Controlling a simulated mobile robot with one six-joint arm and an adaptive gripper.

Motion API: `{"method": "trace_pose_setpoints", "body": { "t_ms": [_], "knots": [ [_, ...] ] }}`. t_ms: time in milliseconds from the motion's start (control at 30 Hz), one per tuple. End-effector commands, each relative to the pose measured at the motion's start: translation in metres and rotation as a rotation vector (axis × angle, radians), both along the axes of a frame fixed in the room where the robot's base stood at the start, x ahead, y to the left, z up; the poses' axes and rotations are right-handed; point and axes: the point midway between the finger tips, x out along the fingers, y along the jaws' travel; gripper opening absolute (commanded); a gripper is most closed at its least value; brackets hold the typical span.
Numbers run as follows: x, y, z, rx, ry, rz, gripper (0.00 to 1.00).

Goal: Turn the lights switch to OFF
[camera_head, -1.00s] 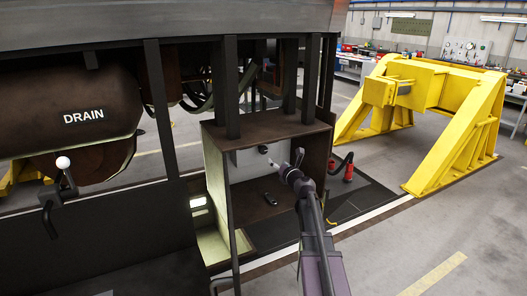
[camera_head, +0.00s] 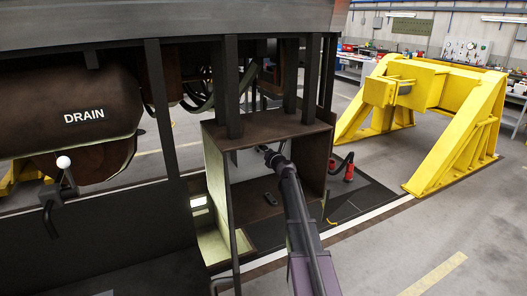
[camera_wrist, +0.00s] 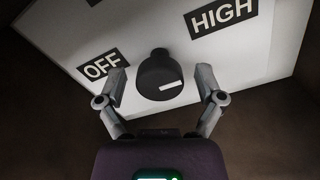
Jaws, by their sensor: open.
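The lights switch (camera_wrist: 158,76) is a black round knob on a white panel (camera_wrist: 255,55) in the wrist view. A white mark lies on the lower right of its face. An OFF label (camera_wrist: 101,65) is to its left and a HIGH label (camera_wrist: 222,15) is up to the right. Another label (camera_wrist: 93,2) is cut off at the top. My gripper (camera_wrist: 160,74) is open, one finger on each side of the knob. I cannot tell whether the fingers touch it. In the head view my gripper (camera_head: 264,151) reaches into the open box; the knob cannot be made out there.
The brown box (camera_head: 322,155) has side walls and a top around my arm. A small black object (camera_head: 269,198) is low in the box. A lever with a white ball (camera_head: 63,162) is at left, below the DRAIN tank (camera_head: 55,95). A yellow stand (camera_head: 460,130) stands at right.

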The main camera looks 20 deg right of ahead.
Motion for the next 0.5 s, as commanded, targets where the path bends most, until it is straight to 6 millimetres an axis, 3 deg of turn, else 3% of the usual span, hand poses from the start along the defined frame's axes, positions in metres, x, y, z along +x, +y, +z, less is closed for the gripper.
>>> {"method": "trace_pose_setpoints", "body": {
  "t_ms": [333,367,500],
  "knots": [
    [0.0022,-0.0002,0.0000,0.000,0.000,-0.001,0.87],
    [0.0021,-0.0004,0.0000,0.000,0.000,-0.001,0.84],
    [0.0020,-0.0006,0.0000,0.000,0.000,-0.001,0.43]
  ]
}}
